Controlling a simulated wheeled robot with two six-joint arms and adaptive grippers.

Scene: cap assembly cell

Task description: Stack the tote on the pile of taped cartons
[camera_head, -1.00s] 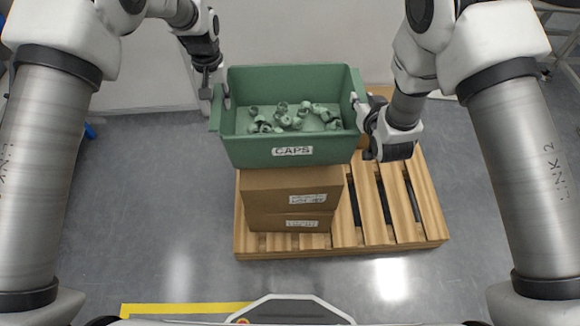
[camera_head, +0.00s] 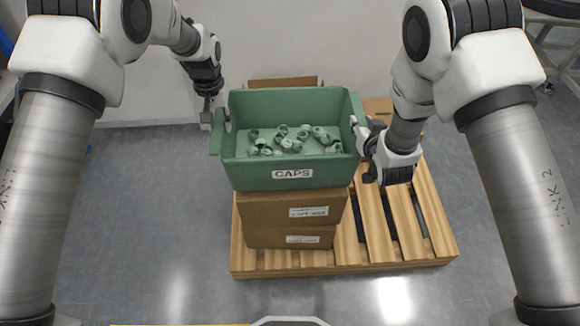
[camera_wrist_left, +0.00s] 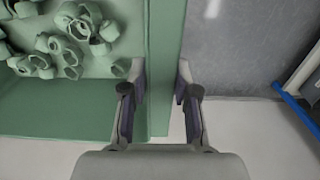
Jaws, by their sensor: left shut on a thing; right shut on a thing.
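The green tote (camera_head: 250,172), marked CAPS, is level over the pile of taped cartons (camera_head: 270,210), and several loose green caps (camera_head: 283,142) lie inside it. My left gripper (camera_head: 208,115) is shut on the tote's left rim; in the left wrist view its fingers (camera_wrist_left: 160,85) straddle that rim. My right gripper (camera_head: 360,128) is at the tote's right rim and shut on it, its fingertips partly hidden. The cartons show two stacked front faces with white labels. The tote hides most of their top, so I cannot tell whether it touches them.
The cartons stand on the left part of a wooden pallet (camera_head: 405,225), whose right slats are bare. A brown cardboard edge (camera_head: 283,82) shows behind the tote. A pale wall (camera_head: 300,40) stands at the back. Grey floor (camera_head: 150,200) is clear to the left.

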